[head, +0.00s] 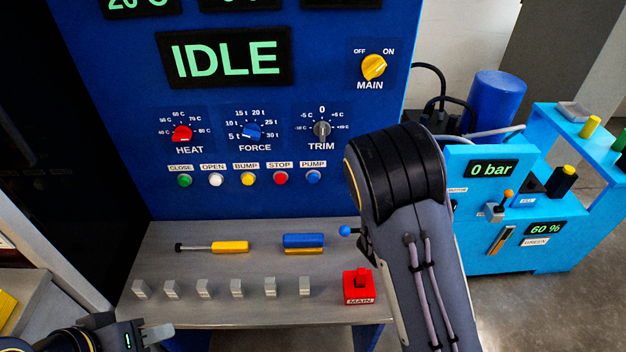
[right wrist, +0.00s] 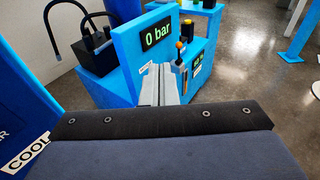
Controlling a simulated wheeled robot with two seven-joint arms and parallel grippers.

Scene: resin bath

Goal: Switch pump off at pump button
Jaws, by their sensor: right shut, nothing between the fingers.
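A blue button (head: 313,177) under a PUMP label sits at the right end of the button row on the blue panel. The light-blue unit (head: 520,240) at the right has a display (head: 491,170) reading 0 bar. A small label (head: 457,190) on its front is too small to read, and my right arm partly covers the area below it. My right gripper (right wrist: 168,82) is shut and empty in front of this unit in the right wrist view; its arm hides it in the head view. My left gripper (head: 158,332) is at the lower left, away from both; its jaw opening is unclear.
The grey shelf (head: 180,240) holds a yellow-handled tool (head: 230,247), a blue block (head: 303,240), several grey blocks and a red MAIN switch (head: 358,287). The panel display (head: 225,58) reads IDLE. A dark padded edge (right wrist: 160,120) crosses the wrist view below the fingers.

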